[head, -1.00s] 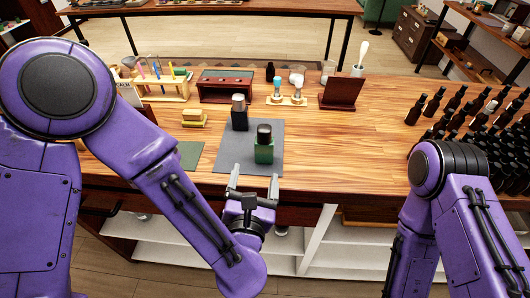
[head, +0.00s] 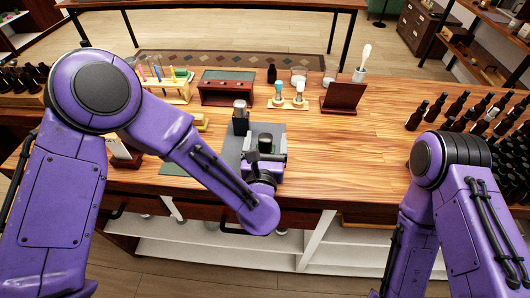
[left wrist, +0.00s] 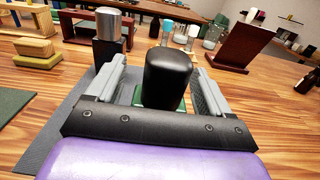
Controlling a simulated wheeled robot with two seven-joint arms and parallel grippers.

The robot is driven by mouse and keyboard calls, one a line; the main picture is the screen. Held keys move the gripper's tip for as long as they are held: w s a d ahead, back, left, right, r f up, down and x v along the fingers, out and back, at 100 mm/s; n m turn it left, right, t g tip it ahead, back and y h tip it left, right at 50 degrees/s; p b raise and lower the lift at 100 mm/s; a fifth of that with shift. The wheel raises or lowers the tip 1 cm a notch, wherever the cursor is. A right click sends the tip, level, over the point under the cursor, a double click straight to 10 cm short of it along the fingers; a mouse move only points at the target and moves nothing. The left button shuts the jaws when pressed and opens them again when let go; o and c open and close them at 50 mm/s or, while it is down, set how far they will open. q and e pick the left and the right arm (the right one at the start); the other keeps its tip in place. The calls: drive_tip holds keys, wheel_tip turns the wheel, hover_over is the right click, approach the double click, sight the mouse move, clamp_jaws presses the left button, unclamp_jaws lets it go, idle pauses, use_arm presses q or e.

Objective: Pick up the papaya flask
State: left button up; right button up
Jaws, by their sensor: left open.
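A green flask with a black cap (head: 265,143) stands upright on a grey mat (head: 232,153). My left gripper (head: 264,155) is open, with its fingers on either side of this flask. In the left wrist view, the black cap (left wrist: 167,75) sits between the two grey fingers, with gaps beside it; a little green glass shows below. A dark flask with a silver cap (head: 240,118) stands just behind and left on the mat; it also shows in the left wrist view (left wrist: 108,47). No readable label shows which flask is papaya. My right gripper is out of view.
Yellow blocks (left wrist: 38,52) lie left of the mat. A dark red box (head: 227,91), a small stand of brushes (head: 288,101) and a dark red stand (head: 343,97) are behind. Several dark bottles (head: 455,104) fill the right. The wooden table between is clear.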

sight(266, 134)
use_arm(q)
drive_tip(key=c, duration=1.2)
drive_tip(key=shift+c, duration=0.2)
drive_tip(key=shift+w+r, duration=0.1)
drive_tip(key=shift+r, duration=0.5)
wheel_tip(266, 134, up, 2)
drive_tip(key=s+d+r+b, duration=0.1)
drive_tip(key=s+r+b, duration=0.8)
drive_tip(key=s, duration=0.5)
drive_tip(key=shift+r, duration=0.45)
